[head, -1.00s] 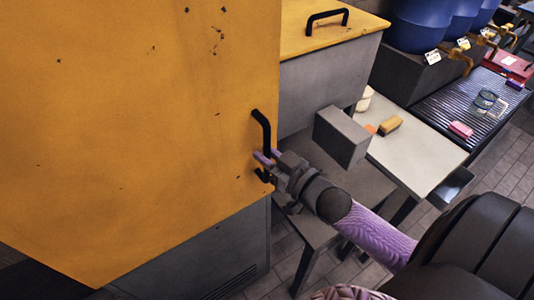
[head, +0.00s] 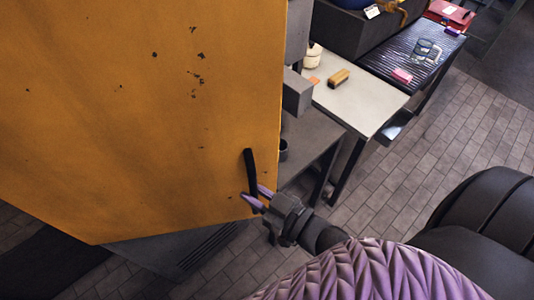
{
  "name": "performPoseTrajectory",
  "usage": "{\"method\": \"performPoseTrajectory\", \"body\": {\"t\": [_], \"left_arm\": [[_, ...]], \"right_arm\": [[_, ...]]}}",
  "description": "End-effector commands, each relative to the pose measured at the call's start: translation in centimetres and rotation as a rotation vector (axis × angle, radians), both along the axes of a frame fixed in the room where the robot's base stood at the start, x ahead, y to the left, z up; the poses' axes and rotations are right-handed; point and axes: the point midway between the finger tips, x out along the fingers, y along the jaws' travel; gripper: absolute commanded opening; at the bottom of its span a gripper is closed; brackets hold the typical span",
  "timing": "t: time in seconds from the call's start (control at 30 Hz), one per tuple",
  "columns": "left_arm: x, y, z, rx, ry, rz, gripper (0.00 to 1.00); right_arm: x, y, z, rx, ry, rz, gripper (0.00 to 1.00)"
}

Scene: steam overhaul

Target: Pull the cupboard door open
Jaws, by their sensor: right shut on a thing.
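The cupboard door (head: 130,120) is a large yellow panel with dark chips, filling the left half of the head view. It stands swung out from the grey cupboard body, which shows below it (head: 165,248). Its black bar handle (head: 249,170) is upright near the door's right edge. My right gripper (head: 258,199), with purple fingertips, is shut on the lower part of the handle. The cupboard's inside is hidden behind the door. My left gripper is not in view.
A pale table (head: 360,100) with a tan brush-like block (head: 339,78) stands behind the door at right. A dark ribbed bench (head: 415,65) holds a pink block (head: 402,75). Tiled floor (head: 430,140) is clear at right.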

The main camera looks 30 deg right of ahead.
Motion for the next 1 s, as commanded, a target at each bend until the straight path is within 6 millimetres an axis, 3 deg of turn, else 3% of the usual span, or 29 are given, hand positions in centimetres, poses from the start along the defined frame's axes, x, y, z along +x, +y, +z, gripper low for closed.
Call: {"method": "performPoseTrajectory", "body": {"t": [0.2, 0.43, 0.7, 1.0], "left_arm": [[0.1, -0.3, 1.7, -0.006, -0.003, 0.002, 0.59], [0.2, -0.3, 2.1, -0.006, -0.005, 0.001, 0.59], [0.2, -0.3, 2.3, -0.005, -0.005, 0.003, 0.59], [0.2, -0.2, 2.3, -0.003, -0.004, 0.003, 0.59]], "right_arm": [[-5.7, 3.7, 0.3, 0.003, 0.000, 0.017, 0.00], [-10.1, 6.9, 0.2, 0.002, -0.001, 0.018, 0.00], [-12.4, 9.0, 0.1, 0.000, -0.005, 0.019, 0.00], [-12.8, 9.3, 0.1, 0.000, -0.008, 0.019, 0.00]]}}
